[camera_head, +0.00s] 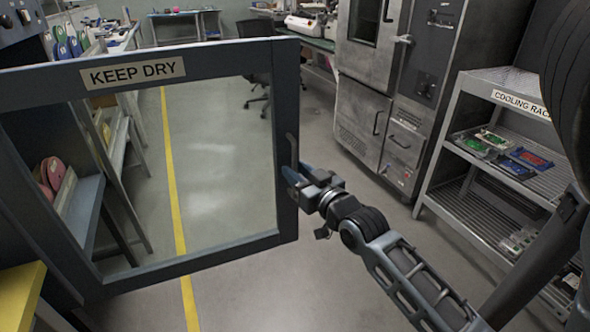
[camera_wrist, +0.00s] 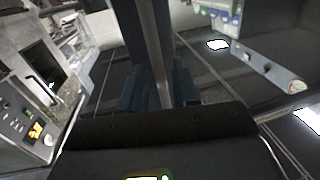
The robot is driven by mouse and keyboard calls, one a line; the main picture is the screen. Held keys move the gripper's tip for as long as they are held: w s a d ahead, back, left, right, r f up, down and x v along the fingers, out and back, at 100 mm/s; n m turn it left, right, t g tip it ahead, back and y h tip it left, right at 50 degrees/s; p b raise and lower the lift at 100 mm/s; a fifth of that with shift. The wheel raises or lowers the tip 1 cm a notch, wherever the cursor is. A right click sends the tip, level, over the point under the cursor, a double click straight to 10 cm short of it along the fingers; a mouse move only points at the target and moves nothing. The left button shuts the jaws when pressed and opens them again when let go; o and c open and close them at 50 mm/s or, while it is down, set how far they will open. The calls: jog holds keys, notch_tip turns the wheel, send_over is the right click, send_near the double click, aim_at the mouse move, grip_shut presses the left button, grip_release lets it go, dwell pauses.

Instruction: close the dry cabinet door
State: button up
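The dry cabinet door (camera_head: 288,110), a dark grey frame with a clear pane and a "KEEP DRY" label (camera_head: 132,72), stands swung open across the left half of the head view. Its upright handle (camera_head: 290,150) is on the right edge. My gripper (camera_head: 298,174) is at the lower end of that handle, its blue fingertips partly overlapping it. In the wrist view, a dark upright bar (camera_wrist: 152,35) runs down between the blue fingers of my gripper (camera_wrist: 160,88). Whether the fingers press on it is unclear.
A yellow surface (camera_head: 22,290) is at the lower left. Spools (camera_head: 50,175) show on a blue shelf through the pane. A cooling rack (camera_head: 478,82) with boards and a steel oven cabinet (camera_head: 365,110) stand at right. Open floor (camera_head: 255,290) lies below the door.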

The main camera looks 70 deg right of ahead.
jog(key=shift+w+d, duration=0.45)
jog(key=shift+w, duration=0.1)
jog(key=shift+c, duration=0.4)
grip_shut()
